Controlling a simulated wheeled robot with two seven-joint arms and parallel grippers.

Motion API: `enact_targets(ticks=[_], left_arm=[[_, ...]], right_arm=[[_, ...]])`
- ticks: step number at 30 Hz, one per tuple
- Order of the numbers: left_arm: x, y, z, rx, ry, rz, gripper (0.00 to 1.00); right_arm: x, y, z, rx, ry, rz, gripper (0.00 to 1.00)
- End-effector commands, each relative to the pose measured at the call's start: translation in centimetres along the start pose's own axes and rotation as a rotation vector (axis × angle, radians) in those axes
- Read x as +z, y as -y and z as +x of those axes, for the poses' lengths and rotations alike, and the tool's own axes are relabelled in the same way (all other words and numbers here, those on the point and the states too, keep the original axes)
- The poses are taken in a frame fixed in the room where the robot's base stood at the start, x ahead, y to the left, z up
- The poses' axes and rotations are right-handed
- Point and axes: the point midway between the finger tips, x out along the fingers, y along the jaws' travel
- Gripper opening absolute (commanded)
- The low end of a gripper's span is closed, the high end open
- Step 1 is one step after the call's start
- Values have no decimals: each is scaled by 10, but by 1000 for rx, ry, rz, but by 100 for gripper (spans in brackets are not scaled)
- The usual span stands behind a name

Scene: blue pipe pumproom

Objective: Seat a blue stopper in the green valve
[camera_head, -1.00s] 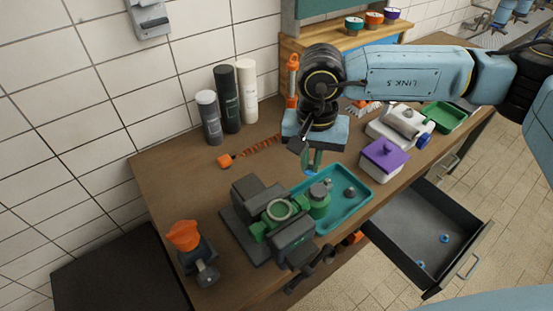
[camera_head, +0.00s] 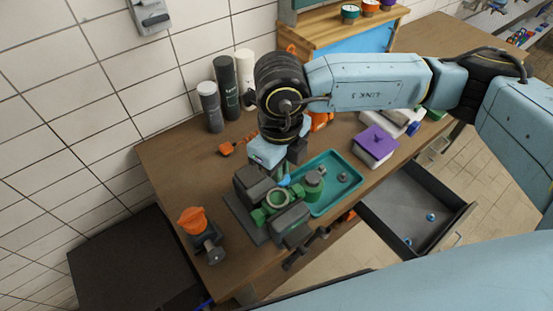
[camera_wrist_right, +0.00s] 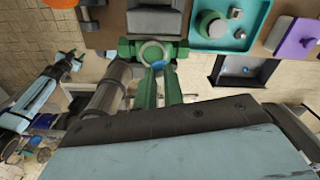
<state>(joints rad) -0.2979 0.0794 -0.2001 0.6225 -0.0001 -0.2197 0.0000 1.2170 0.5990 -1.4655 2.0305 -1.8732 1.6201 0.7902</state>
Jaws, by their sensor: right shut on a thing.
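The green valve (camera_head: 277,200) is clamped in a dark grey vise (camera_head: 247,220), its round opening facing up. It also shows at the top middle of the right wrist view (camera_wrist_right: 151,51). My right gripper (camera_head: 284,177) is just behind the valve, pointing down, its green fingers shut on a blue stopper (camera_head: 285,182). In the right wrist view the stopper (camera_wrist_right: 158,66) shows between the fingertips, overlapping the near edge of the valve ring. I cannot tell whether it touches the valve.
A teal tray (camera_head: 345,195) with a green part (camera_head: 312,184) stands right of the vise. The open drawer (camera_head: 420,210) holds blue stoppers (camera_head: 431,216). A purple-lidded box (camera_head: 376,145) is behind it. An orange-topped object (camera_head: 193,220) stands on the left; bottles (camera_head: 227,85) stand behind.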

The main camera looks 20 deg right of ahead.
Motion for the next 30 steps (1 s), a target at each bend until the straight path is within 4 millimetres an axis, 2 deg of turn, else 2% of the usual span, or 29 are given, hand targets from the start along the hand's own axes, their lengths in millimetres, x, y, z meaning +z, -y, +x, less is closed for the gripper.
enact_targets(ticks=[3,9,14,30], left_arm=[[3,0,-7,0,5,0,36],[3,0,-9,1,6,0,36],[3,0,-7,0,7,0,36],[4,0,7,0,6,0,36]], right_arm=[[0,-7,-6,4,4,146,0],[0,-11,-7,6,5,265,0],[0,-12,-1,6,5,274,0],[0,-11,33,5,5,272,0]])
